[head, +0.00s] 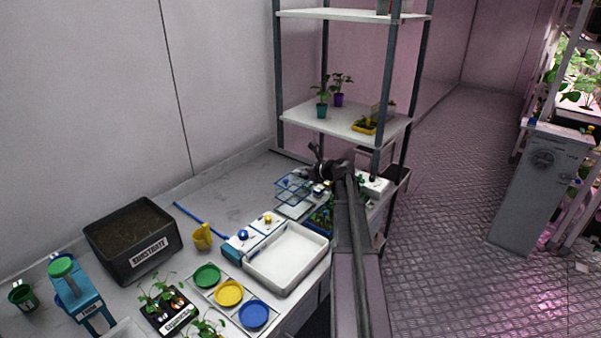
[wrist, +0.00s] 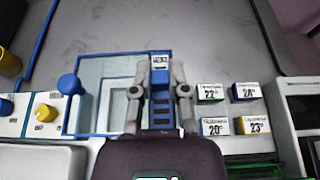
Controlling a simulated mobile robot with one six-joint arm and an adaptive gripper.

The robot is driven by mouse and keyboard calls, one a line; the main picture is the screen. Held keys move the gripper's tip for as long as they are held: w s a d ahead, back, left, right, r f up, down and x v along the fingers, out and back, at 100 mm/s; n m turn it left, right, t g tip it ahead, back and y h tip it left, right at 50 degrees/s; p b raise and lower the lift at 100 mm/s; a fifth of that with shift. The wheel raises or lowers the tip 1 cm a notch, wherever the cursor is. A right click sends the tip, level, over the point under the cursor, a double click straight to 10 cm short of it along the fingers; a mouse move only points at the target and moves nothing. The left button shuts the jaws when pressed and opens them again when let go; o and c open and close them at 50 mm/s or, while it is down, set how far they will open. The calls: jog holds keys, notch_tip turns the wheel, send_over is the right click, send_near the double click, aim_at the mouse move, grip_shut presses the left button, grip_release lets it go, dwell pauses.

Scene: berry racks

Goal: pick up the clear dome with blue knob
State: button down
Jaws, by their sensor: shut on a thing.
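A clear dome with blue edges (wrist: 104,74) stands on the bench, left of centre in the wrist view; it also shows in the head view (head: 279,196). A round blue knob (wrist: 70,84) shows at its left edge in the wrist view. My gripper (wrist: 160,64) overlaps the dome's right part in that view. Its fingers are shut on a small blue piece with a white label (wrist: 159,60). I cannot tell whether this piece touches or belongs to the dome. In the head view my gripper (head: 318,172) is small and dark, just right of the dome.
Several small labelled blocks (wrist: 211,92) stand right of my gripper. A control box with a yellow knob (wrist: 45,113) is left of the dome. A white tray (head: 287,258) lies nearby. The shelf rack (head: 340,122) rises close behind my arm. Bench behind the dome is clear.

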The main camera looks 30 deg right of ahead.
jog(key=shift+r+p, duration=1.6)
jog(key=shift+r, duration=0.4)
